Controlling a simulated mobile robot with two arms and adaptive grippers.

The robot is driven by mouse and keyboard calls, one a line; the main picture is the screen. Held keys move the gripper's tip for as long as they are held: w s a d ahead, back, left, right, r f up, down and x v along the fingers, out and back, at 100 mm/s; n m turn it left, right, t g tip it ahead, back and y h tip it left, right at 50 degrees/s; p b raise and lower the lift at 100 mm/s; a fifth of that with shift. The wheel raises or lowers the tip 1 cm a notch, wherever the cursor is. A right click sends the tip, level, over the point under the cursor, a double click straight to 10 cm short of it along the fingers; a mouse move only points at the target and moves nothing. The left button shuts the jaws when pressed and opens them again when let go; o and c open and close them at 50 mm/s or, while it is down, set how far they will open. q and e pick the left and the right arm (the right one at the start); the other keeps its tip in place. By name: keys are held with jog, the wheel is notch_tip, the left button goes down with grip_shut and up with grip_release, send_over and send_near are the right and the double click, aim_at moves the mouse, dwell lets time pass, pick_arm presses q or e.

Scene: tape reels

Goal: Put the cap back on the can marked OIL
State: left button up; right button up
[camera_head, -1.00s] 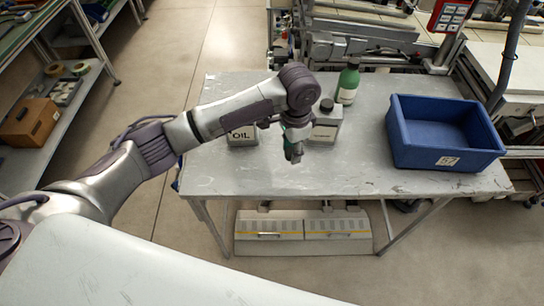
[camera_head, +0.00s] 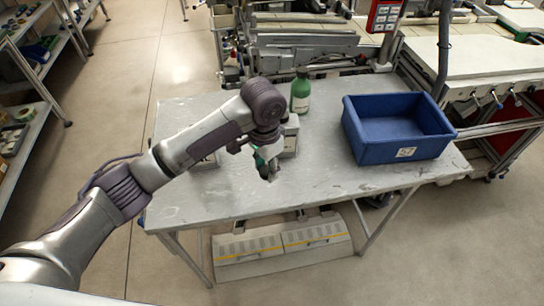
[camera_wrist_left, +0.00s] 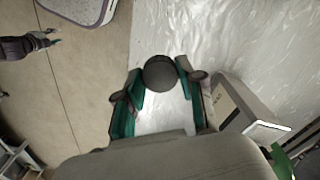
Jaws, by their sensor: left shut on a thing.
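My left gripper (camera_head: 268,168) hangs over the middle of the table. In the left wrist view my left gripper (camera_wrist_left: 160,82) is shut on a round dark cap (camera_wrist_left: 160,72) between its green-edged fingers.
A second grey can (camera_head: 290,138) stands just behind and right of the left gripper. It also shows in the left wrist view (camera_wrist_left: 248,105). A green bottle (camera_head: 300,92) stands behind it. A blue crate (camera_head: 368,143) occupies the table's right side. The table front (camera_head: 215,205) is clear.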

pick_arm(q)
jog(key=s+a+f+n, duration=0.3)
jog(key=s+a+n, duration=0.1)
jog(key=s+a, duration=0.3)
jog(key=s+a+f+n, duration=0.4)
jog(key=s+a, duration=0.3)
jog(key=s, duration=0.3)
jog(key=shift+f+n, duration=0.2)
jog(key=shift+n, duration=0.3)
jog(key=shift+s, duration=0.1)
